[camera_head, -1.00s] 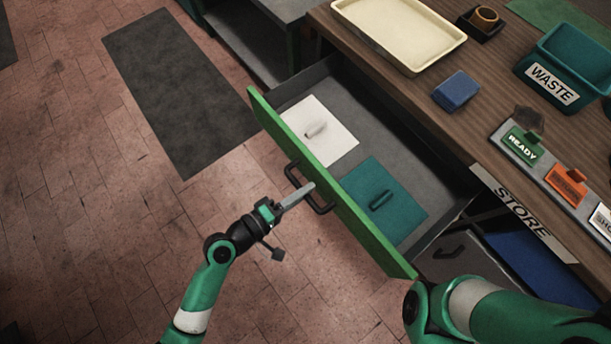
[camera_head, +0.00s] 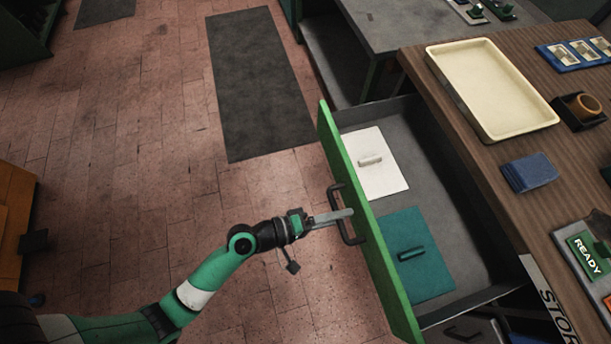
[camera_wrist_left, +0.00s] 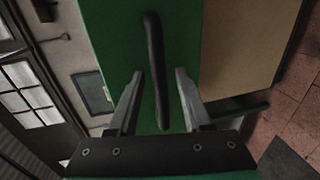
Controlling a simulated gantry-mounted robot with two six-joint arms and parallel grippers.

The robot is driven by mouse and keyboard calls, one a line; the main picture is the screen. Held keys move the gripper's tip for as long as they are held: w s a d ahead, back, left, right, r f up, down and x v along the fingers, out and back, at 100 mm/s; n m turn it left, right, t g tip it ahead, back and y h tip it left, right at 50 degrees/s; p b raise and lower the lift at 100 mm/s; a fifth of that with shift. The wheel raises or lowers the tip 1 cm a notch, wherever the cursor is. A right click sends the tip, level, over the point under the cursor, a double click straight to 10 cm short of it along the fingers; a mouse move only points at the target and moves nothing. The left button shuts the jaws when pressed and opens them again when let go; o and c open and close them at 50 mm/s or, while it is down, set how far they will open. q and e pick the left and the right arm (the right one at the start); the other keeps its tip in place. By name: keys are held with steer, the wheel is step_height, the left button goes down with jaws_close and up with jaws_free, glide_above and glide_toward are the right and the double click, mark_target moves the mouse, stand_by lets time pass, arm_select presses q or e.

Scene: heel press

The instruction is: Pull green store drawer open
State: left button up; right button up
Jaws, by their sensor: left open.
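The green store drawer (camera_head: 372,240) is pulled well out from under the wooden bench. Its black bar handle (camera_head: 346,214) is on the green front, and the handle also shows in the left wrist view (camera_wrist_left: 155,66). My left gripper (camera_head: 345,216) is at the handle. In the left wrist view my open fingers (camera_wrist_left: 158,100) stand on either side of the handle bar, with a gap on both sides. Inside the drawer lie a white panel (camera_head: 383,180) and a teal panel (camera_head: 430,276), each with a small grip. My right gripper is out of view.
A cream tray (camera_head: 490,88), a blue block (camera_head: 530,172) and a dark holder with a brown ring (camera_head: 582,106) sit on the bench. A green READY sign (camera_head: 590,255) is at the right. A grey mat (camera_head: 262,85) lies on the open tiled floor.

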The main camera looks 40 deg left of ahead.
arm_select(q)
steer(key=p+v, duration=0.9)
steer(key=v, duration=0.2)
steer(key=shift+s, duration=0.2)
steer(key=shift+a, duration=0.1)
